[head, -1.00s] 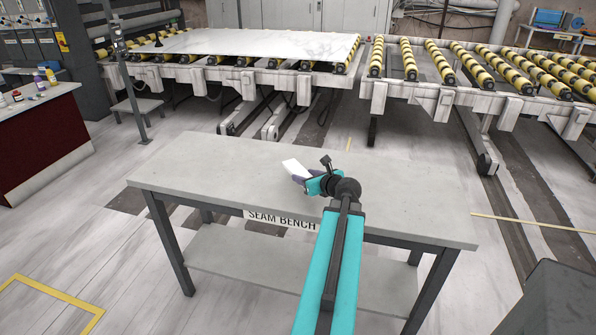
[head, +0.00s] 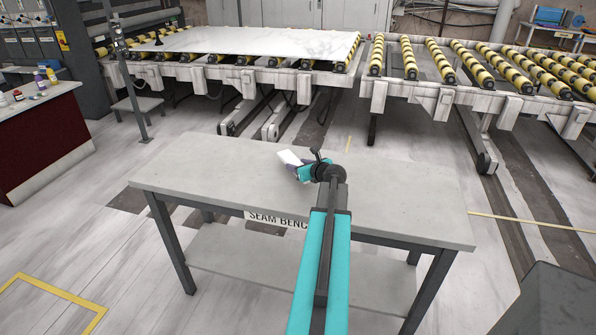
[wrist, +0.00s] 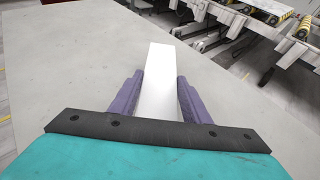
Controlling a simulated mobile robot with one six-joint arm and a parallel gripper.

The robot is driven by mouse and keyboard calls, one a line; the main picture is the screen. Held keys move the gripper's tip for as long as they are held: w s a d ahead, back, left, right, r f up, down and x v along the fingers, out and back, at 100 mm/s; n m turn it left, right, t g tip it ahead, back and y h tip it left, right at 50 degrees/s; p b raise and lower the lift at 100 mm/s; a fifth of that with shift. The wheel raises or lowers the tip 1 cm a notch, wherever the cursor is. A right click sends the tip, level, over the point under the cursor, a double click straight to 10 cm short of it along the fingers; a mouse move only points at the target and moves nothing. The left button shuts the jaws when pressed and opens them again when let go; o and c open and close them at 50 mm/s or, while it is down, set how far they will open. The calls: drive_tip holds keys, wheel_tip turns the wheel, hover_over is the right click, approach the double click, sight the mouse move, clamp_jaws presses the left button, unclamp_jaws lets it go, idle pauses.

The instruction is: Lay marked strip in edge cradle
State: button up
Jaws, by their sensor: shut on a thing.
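A plain white strip (wrist: 160,85) lies between the two purple fingers of my gripper (wrist: 159,88) in the wrist view, sticking out past the fingertips. My gripper is shut on it. In the head view the strip (head: 288,157) shows as a small white piece at the end of my gripper (head: 297,168), over the back middle of the seam bench (head: 215,180). I cannot tell how far above the bench top it is held. No marking on the strip is visible. I can make out no edge cradle in either view.
The bench top is bare around my gripper, with clear room left and right. Behind it, a white marble slab (head: 240,42) lies on a roller conveyor, with a second conveyor of yellow-black rollers (head: 440,62) to the right. A red cabinet (head: 40,130) stands at far left.

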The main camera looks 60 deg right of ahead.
drive_tip(key=shift+w+d+r, duration=0.1)
idle(0.3)
drive_tip(key=shift+w+d, duration=0.15)
drive_tip(key=shift+w, duration=0.05)
drive_tip(key=shift+w+f, duration=0.1)
drive_tip(key=shift+f, duration=0.1)
drive_tip(key=shift+f+p, duration=0.55)
drive_tip(key=shift+f, duration=1.1)
drive_tip(key=shift+f, duration=0.1)
drive_tip(key=o, duration=1.4)
drive_tip(key=shift+b+v, duration=1.1)
drive_tip(key=shift+v, duration=5)
drive_tip(key=shift+w, duration=0.1)
